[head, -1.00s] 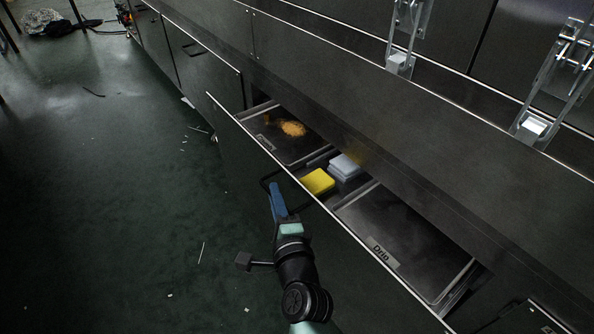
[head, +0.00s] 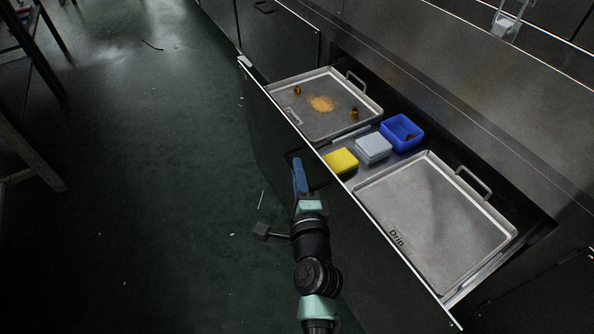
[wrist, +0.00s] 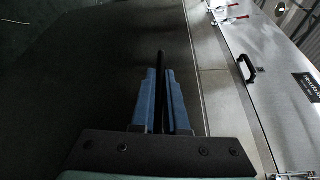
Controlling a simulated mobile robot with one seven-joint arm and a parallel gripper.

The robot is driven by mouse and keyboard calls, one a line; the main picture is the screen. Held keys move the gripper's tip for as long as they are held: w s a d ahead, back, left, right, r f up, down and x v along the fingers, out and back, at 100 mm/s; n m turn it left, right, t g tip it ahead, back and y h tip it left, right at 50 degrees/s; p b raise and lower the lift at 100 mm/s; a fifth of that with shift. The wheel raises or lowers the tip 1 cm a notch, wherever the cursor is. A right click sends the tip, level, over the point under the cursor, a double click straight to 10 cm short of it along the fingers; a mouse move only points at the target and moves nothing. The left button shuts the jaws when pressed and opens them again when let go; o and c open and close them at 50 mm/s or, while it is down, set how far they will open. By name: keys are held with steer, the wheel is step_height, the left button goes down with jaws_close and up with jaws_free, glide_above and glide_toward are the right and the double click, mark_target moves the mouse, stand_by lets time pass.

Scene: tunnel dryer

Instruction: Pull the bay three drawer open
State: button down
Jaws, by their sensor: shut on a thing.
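The drawer (head: 262,98) stands well open in the head view, its dark front facing me and its inside showing. My gripper (head: 299,172), with blue fingers, is at the drawer's front, shut on the dark bar handle (head: 290,160). In the wrist view the blue fingers (wrist: 160,95) close on the thin dark bar between them. The drawer holds a tray (head: 283,91) with orange crumbs and small brown pieces, and a tray (head: 400,240) marked "Drip". Between them are a yellow block (head: 341,161), a grey-blue block (head: 373,148) and a blue bin (head: 403,132).
The green floor (head: 150,200) left of the drawer is mostly clear, with small white scraps. A dark-legged table or rack (head: 25,130) stands at the left edge. Closed dark cabinet fronts (head: 280,40) continue beyond the drawer.

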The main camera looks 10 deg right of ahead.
steer(key=shift+a, duration=0.2)
steer(key=c, duration=0.9)
jaws_free()
steer(key=shift+d, duration=0.1)
steer(key=shift+s+a+r, duration=0.1)
steer(key=shift+s+r, duration=0.05)
steer(key=shift+s, duration=2)
steer(key=shift+s+a+r, duration=0.1)
steer(key=shift+s+r, duration=0.1)
steer(key=shift+s, duration=1.9)
steer(key=shift+s+r, duration=0.15)
steer(key=shift+s, duration=2)
steer(key=shift+p, duration=0.3)
